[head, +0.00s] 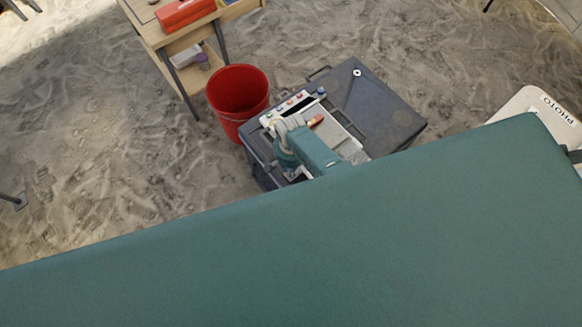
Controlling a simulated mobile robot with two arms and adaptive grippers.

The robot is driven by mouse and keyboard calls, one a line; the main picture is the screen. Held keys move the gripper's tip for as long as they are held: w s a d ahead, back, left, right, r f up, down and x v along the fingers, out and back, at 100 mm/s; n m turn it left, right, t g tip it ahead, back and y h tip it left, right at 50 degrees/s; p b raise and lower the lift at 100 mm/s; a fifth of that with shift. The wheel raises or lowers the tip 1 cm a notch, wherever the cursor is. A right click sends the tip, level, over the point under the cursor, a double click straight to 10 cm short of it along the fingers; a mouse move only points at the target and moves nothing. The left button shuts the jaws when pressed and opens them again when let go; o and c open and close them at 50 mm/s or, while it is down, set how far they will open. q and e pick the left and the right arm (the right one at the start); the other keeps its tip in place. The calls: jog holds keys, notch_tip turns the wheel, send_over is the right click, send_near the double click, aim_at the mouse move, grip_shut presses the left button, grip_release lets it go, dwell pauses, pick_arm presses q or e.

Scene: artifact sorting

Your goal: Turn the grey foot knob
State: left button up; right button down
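I cannot make out a grey foot knob in the head view. A dark grey case (385,105) stands on the sandy floor. A pale panel (335,131) with a row of small coloured knobs or buttons lies on its near left part. Part of one of my arms, teal with a light grey joint, reaches over this panel, apparently my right arm. Its gripper is mostly hidden beneath the arm by the case's near left side, and its fingers cannot be made out. My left gripper does not show. The case's near side is largely covered.
A red bucket (238,95) stands close to the case's left side. A wooden table (150,29) with a red box (185,13) is at the upper left. A white sign reading PHOTO (530,100) is at the right. A large teal surface, apparently mine, blocks the lower view.

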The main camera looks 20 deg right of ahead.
jog(key=shift+s+a+f, duration=0.1)
jog(key=shift+s+a, duration=0.1)
jog(key=shift+s, duration=0.1)
jog(key=c, duration=1.6)
grip_release()
jog(key=shift+w, duration=0.2)
jog(key=shift+r, duration=0.7)
notch_tip(320, 180, up, 11)
jog(key=shift+f, duration=0.15)
